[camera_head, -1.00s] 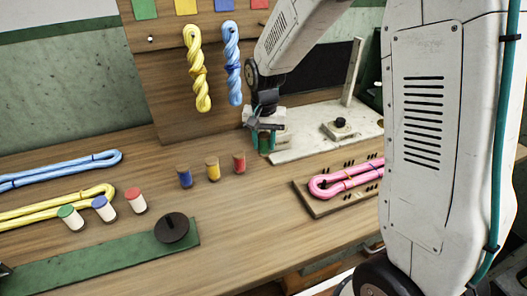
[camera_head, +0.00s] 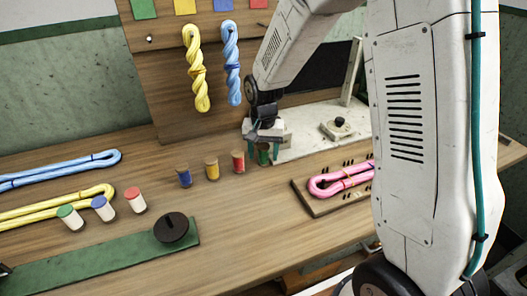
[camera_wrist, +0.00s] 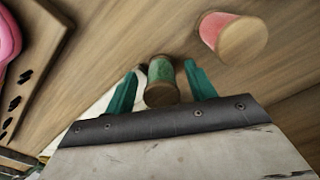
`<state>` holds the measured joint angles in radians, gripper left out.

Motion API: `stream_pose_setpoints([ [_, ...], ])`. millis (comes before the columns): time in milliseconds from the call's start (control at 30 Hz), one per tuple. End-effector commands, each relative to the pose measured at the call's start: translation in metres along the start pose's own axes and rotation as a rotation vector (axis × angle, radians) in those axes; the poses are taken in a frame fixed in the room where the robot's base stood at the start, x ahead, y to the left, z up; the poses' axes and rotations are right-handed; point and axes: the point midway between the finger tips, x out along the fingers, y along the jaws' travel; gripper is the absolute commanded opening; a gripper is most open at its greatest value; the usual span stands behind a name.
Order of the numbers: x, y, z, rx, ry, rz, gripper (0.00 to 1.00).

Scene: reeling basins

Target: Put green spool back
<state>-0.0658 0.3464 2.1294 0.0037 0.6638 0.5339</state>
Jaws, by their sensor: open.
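The green spool (camera_head: 263,155) stands on the wooden table at the right end of a row of spools. My gripper (camera_head: 264,150) is around it from above, with one teal finger on each side. In the wrist view the green spool (camera_wrist: 162,82) shows between the two open fingers of my gripper (camera_wrist: 162,82), with a narrow gap on each side. Its wooden end faces the camera. In the head view the fingers hide part of it.
The red spool (camera_head: 238,162) stands close left of my gripper, then the yellow spool (camera_head: 212,169) and blue spool (camera_head: 184,176). A pale board (camera_head: 312,147) lies behind. A pegged board (camera_head: 312,206) with a pink skein (camera_head: 337,184) is at right.

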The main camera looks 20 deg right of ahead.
Motion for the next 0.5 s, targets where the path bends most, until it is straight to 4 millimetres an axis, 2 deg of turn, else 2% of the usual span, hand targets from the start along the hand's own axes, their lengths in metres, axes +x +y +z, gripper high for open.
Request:
stream_pose_setpoints([
  [167, -0.01, 0.0, -0.001, 0.0, 0.003, -0.002, 0.55],
  [267, -0.026, -0.001, -0.001, 0.0, 0.004, -0.003, 0.55],
  [500, -0.079, 0.0, -0.001, 0.0, 0.005, -0.003, 0.55],
])
